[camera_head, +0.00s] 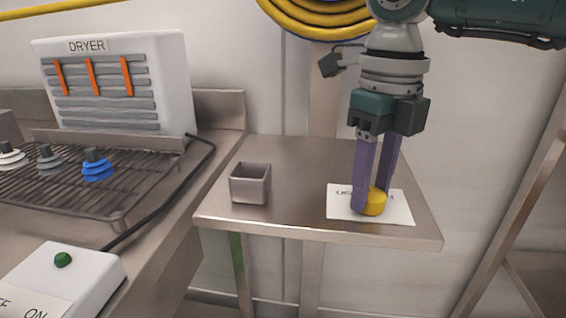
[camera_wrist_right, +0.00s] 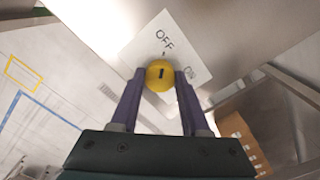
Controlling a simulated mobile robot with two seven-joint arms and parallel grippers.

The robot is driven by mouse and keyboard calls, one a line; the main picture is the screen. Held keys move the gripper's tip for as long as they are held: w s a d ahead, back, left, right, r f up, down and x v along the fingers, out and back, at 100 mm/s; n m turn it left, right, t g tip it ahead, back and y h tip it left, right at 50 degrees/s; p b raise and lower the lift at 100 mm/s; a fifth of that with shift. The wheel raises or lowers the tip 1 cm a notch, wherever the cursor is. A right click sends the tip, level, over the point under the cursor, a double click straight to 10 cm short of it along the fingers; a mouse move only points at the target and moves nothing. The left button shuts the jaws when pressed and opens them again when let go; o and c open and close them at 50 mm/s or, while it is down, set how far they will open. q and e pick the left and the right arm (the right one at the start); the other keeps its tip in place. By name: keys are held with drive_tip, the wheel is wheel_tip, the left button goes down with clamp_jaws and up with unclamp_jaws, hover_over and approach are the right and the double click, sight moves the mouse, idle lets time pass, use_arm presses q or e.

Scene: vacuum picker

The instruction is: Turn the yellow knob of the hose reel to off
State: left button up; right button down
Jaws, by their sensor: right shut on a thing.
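The yellow knob (camera_head: 375,203) sits on a white label plate (camera_head: 399,213) on the metal side table. My right gripper (camera_head: 374,196) reaches down from above with its purple fingers on either side of the knob, shut on it. In the right wrist view the knob (camera_wrist_right: 159,75) lies between the fingertips (camera_wrist_right: 160,78). A dark mark on the knob's top lines up roughly with the word OFF on the plate (camera_wrist_right: 146,45); ON is printed to its right. The yellow hose reel (camera_head: 315,18) shows partly at the top of the head view. My left gripper is not in view.
An open square metal cup (camera_head: 250,183) stands on the table (camera_head: 290,219), left of the plate. At left are a white dryer (camera_head: 113,85), a rack (camera_head: 70,178) with several suction cups, and a switch box (camera_head: 84,276) with a green button.

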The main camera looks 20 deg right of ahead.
sight(371, 192)
idle(0.4)
drive_tip(key=shift+c, duration=1.9)
unclamp_jaws()
drive_tip(key=shift+r, duration=0.15)
wheel_tip(371, 192, up, 10)
